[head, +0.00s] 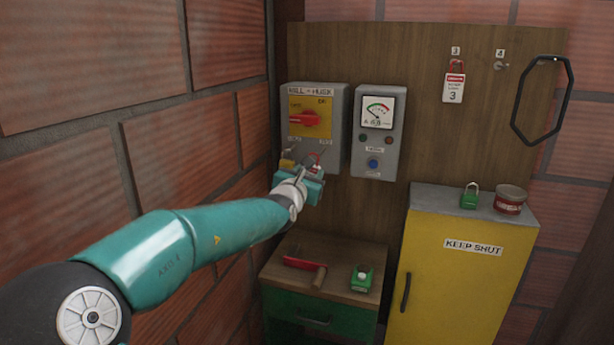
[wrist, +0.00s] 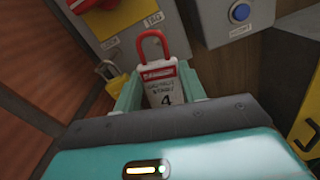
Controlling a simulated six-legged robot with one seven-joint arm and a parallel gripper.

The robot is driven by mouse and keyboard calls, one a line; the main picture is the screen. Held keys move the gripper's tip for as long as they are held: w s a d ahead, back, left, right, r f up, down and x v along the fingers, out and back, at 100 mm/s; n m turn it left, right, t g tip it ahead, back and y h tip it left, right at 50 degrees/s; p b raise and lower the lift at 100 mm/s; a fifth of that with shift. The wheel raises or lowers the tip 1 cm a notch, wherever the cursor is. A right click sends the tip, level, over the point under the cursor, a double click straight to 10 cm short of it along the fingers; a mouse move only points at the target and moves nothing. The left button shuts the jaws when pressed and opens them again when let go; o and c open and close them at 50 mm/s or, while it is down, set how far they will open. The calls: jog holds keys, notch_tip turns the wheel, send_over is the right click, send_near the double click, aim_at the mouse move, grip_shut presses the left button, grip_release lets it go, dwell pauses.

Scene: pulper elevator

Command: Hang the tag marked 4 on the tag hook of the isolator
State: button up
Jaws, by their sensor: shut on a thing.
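My gripper (head: 309,184) is shut on the tag marked 4 (wrist: 163,88), a white tag with a red band and red loop. The tag stands upright between the fingers, its loop up. The isolator (head: 340,125) is a grey box with a red rotary handle (head: 304,118) on a yellow plate. The tag's loop is at the isolator's lower right front, below a small label (wrist: 153,19). The tag hook is not clearly visible, and I cannot tell whether the loop touches it. A yellow padlock (wrist: 115,84) hangs at the isolator's lower left.
A meter box (head: 393,150) with a blue button is right of the isolator. Tag 3 (head: 454,88) hangs on the board; peg 4 (head: 501,66) is bare. A green-drawer cabinet (head: 275,265) and a yellow cabinet (head: 420,225) stand below. A brick wall is close on the left.

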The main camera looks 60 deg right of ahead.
jog(key=shift+w+d+f, duration=0.1)
jog(key=shift+w+d, duration=0.05)
jog(key=shift+d, duration=1.45)
jog(key=shift+w+d+f, duration=0.2)
jog(key=shift+d+f, duration=0.25)
jog(key=shift+d, duration=0.2)
jog(key=o, duration=1)
jog(key=shift+o, duration=0.2)
jog(key=s+a, duration=0.2)
jog(key=a, duration=1.1)
jog(key=shift+a, duration=0.3)
jog(key=shift+f, duration=0.15)
